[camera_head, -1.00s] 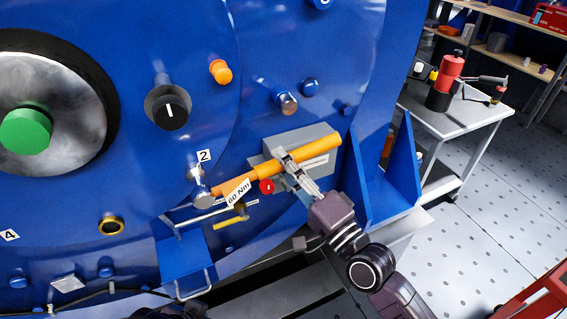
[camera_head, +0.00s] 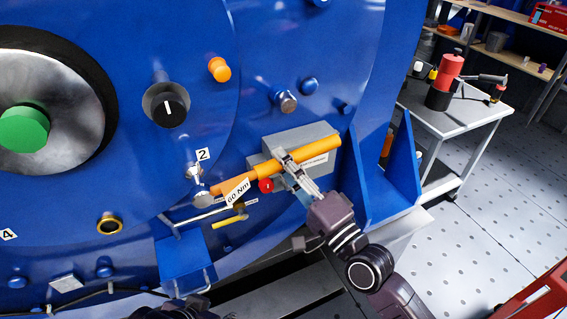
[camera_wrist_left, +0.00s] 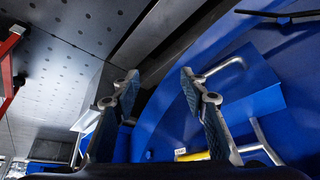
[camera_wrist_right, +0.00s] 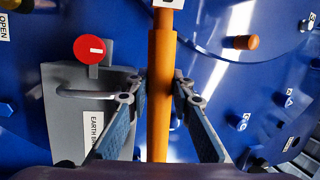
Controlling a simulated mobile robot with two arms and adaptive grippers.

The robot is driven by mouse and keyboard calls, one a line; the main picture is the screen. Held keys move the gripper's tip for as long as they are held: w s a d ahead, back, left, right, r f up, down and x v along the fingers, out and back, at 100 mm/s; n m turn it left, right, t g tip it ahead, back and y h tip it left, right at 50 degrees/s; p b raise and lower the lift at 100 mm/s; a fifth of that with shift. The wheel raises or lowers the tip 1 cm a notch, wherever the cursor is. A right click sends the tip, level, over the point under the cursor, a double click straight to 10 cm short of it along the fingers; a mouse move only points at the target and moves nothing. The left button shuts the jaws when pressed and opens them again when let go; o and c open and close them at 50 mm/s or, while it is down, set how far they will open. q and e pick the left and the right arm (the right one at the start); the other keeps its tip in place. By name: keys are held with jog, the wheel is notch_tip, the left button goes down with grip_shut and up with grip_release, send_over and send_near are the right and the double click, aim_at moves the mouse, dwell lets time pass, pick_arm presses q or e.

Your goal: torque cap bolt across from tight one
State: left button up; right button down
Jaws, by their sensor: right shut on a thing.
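An orange torque wrench (camera_head: 270,166) with a "60 Nm" tag slants across the blue motor face. My right gripper (camera_head: 284,163) is shut on its handle; in the right wrist view the handle stands between the two fingers (camera_wrist_right: 158,90). The grey wrench head (camera_head: 203,200) is just below the metal bolt (camera_head: 195,172) labelled 2; I cannot tell if they touch. A gold-rimmed round fitting (camera_head: 110,224) sits lower left, and a label 4 (camera_head: 8,234) is at the left edge. My left gripper (camera_wrist_left: 158,78) is open and empty, fingers apart; the head view barely shows that arm.
A grey box (camera_head: 300,138) with a red knob (camera_head: 265,185) is behind the wrench. A blue bracket (camera_head: 182,262) with a metal handle juts out below. A blue gusset (camera_head: 380,170) rises right of my gripper. A white cart (camera_head: 450,120) stands farther right.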

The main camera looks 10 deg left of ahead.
jog(key=shift+f+m+b, duration=0.4)
jog(key=shift+m+b, duration=0.1)
jog(key=shift+b, duration=0.05)
jog(key=shift+f+m+t, duration=0.25)
jog(key=shift+m+t, duration=0.05)
jog(key=shift+t, duration=0.1)
pick_arm(q)
jog(key=w+d+r+t, duration=0.1)
jog(key=w+r+t, duration=0.1)
jog(key=w, duration=0.3)
jog(key=w+d+r+t+h, duration=0.1)
jog(key=w+d+r+t, duration=0.1)
jog(key=w+r+t, duration=0.1)
jog(key=shift+w+d+r+b, duration=0.3)
jog(key=shift+w+r+b, duration=0.25)
jog(key=shift+w, duration=0.35)
pick_arm(e)
jog(key=shift+d+f, duration=0.1)
jog(key=shift+f, duration=0.15)
dwell(0.5)
pick_arm(q)
jog(key=shift+r, duration=0.1)
dwell(0.3)
jog(key=shift+w+t+h, duration=0.15)
jog(key=shift+t+h, duration=0.15)
